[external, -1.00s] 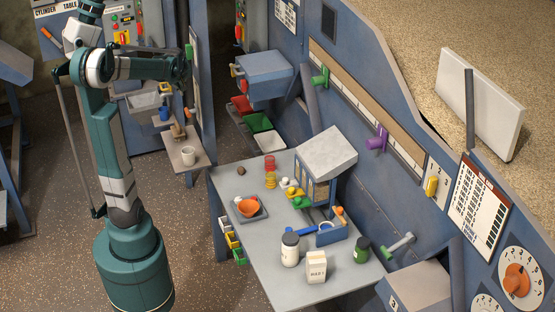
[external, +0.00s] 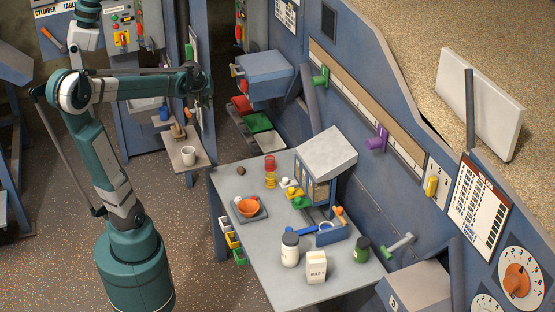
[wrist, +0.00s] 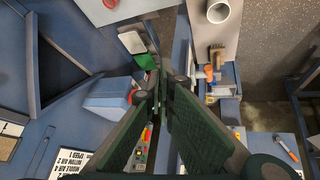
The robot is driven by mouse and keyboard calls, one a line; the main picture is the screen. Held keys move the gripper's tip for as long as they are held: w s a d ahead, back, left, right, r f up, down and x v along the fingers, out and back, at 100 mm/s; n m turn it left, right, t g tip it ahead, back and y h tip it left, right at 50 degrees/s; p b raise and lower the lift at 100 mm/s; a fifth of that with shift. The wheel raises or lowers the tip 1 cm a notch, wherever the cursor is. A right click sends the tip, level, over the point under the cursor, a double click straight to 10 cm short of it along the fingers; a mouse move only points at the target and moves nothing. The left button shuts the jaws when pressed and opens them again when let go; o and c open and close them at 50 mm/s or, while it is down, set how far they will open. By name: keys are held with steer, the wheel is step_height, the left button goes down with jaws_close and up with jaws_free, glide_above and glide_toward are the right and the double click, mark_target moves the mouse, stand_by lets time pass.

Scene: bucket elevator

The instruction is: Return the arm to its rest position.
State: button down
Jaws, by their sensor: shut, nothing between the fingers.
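My arm stands at the left in the external view, with its forearm reaching right, nearly level. My gripper is at the far end of that forearm, beside the blue panel, and is small and partly hidden there. In the wrist view my gripper (wrist: 163,78) shows two dark green fingers that come together, shut with nothing between them. It is in the air, left of and above the work table (external: 225,178), and touches nothing that I can make out.
A side shelf (external: 186,157) bears a white cup (external: 188,154), also in the wrist view (wrist: 218,11). A blue box (external: 263,75) juts from the wall. Floor in front is clear.

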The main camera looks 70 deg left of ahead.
steer(key=w+d+f+m+t+h+b, duration=0.1)
steer(key=d+m, duration=0.2)
steer(key=d, duration=0.9)
steer(key=w+d+f+m+t+h+b, duration=0.15)
steer(key=d+m, duration=0.25)
steer(key=d, duration=0.9)
steer(key=s+d+f+m+h, duration=0.1)
steer(key=s+d+f+m, duration=0.1)
steer(key=d, duration=0.4)
steer(key=s+d+f+m+h+b, duration=0.1)
steer(key=s+d+f+m, duration=0.1)
steer(key=d, duration=0.5)
steer(key=s+d+f+m+h+b, duration=0.1)
steer(key=s+d+f+m, duration=0.1)
steer(key=d, duration=0.5)
steer(key=shift+s+d+f+m+t, duration=0.25)
steer(key=shift+s+m+t, duration=0.2)
steer(key=shift+s+m, duration=0.15)
steer(key=shift+w+r+h, duration=0.1)
steer(key=shift+w+h, duration=0.05)
steer(key=shift+h, duration=0.1)
stand_by(0.3)
